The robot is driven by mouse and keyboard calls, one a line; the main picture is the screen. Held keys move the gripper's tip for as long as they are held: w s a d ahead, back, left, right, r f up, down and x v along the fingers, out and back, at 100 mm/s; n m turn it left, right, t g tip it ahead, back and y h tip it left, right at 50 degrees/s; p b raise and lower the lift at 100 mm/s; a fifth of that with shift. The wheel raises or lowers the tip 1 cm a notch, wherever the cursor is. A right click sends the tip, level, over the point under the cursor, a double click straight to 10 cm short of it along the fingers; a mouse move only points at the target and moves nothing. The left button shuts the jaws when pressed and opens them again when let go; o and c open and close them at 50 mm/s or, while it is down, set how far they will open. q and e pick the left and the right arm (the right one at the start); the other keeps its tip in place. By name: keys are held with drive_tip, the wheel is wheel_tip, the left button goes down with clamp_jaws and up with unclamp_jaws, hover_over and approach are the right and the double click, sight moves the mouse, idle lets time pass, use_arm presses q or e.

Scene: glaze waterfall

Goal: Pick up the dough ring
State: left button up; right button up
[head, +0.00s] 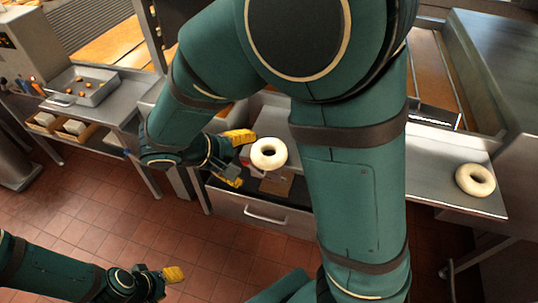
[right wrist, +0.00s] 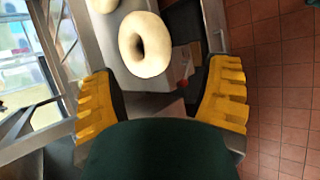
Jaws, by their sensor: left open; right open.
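A pale dough ring (head: 268,162) sits at the front edge of the metal counter in the head view, just right of my right gripper (head: 236,158). My right gripper is open with nothing between its yellow fingers. In the right wrist view the dough ring (right wrist: 160,50) lies ahead of the open fingers (right wrist: 160,98), beyond their tips; I cannot tell whether they touch it. A second dough ring (head: 475,190) lies on the counter at the right. Part of another ring (right wrist: 100,5) shows at the top of the wrist view. My left gripper (head: 168,279) is open and empty, low at the left.
My right arm crosses the middle of the head view and hides part of the counter (head: 440,158). An open drawer (head: 262,212) is below the near ring. A metal tray (head: 90,88) with small pieces stands on a left table. The tiled floor (head: 85,215) is clear.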

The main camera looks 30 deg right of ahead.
sight(259, 160)
drive_tip(key=shift+d+r+b+x, duration=0.1)
drive_tip(key=shift+b+x, duration=0.3)
drive_tip(key=shift+x, duration=1.15)
drive_tip(key=shift+d+r+b+x, duration=0.15)
drive_tip(key=shift+b+x, duration=0.25)
drive_tip(key=shift+x, duration=1.15)
clamp_jaws()
